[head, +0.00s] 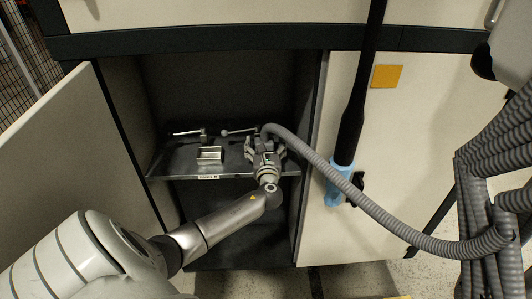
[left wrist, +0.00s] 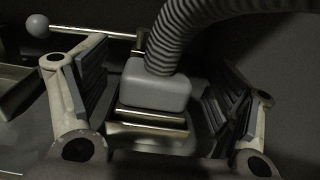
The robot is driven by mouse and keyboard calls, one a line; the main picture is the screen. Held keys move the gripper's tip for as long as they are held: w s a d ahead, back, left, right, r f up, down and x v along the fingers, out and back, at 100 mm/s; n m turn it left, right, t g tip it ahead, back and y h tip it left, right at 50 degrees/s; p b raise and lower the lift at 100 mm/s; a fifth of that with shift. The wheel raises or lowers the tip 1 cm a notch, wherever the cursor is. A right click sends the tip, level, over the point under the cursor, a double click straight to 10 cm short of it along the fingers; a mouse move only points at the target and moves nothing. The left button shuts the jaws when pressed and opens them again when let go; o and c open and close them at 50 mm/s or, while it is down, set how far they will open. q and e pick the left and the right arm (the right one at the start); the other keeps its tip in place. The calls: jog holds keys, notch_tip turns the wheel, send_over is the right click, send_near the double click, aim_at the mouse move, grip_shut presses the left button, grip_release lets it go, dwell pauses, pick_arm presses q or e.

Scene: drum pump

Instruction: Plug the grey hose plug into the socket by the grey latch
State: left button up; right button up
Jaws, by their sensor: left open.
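The grey hose plug (left wrist: 155,88) is a rounded block on the end of the grey ribbed hose (head: 340,183). In the left wrist view it stands upright at the metal socket (left wrist: 148,128); how deep it sits I cannot tell. The latch, a metal lever (left wrist: 90,31) with a grey ball end, lies just behind the plug; it also shows in the head view (head: 240,130). My left gripper (head: 264,148) is open, one finger on each side of the plug, with visible gaps. In the head view the gripper hides the plug and socket.
An empty metal socket (head: 209,155) with a second lever (head: 186,132) is to the left on the shelf (head: 170,165). Cabinet walls and an open door (head: 60,150) flank my left arm. A black pole (head: 356,110) with a blue end and several ribbed hoses (head: 488,200) stand right.

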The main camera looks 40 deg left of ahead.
pick_arm(q)
jog(key=v, duration=1)
jog(key=s+d+f+n+g+h, duration=0.25)
jog(key=s+f, duration=0.25)
jog(key=f, duration=0.7)
jog(key=s+d+f+n+g+h, duration=0.25)
jog(key=s+f+n, duration=0.2)
jog(key=f, duration=0.75)
jog(key=s+d+f+n+g+h, duration=0.1)
jog(key=s+f+n+g+h, duration=0.15)
jog(key=s+f, duration=0.65)
jog(key=s+d+f+n+g+h, duration=0.1)
jog(key=s+d+f+n, duration=0.3)
jog(key=s, duration=0.5)
jog(key=s+d+f+n+g+h, duration=0.2)
jog(key=s+d+f+n, duration=0.3)
jog(key=s+f, duration=0.3)
jog(key=s+d+f+n+g+h, duration=0.1)
jog(key=s+d+f+n, duration=0.4)
jog(key=s, duration=0.5)
jog(key=shift+d+f+n+h, duration=0.25)
jog(key=shift+f+n+h, duration=0.35)
jog(key=shift+f, duration=0.35)
jog(key=shift+w, duration=0.1)
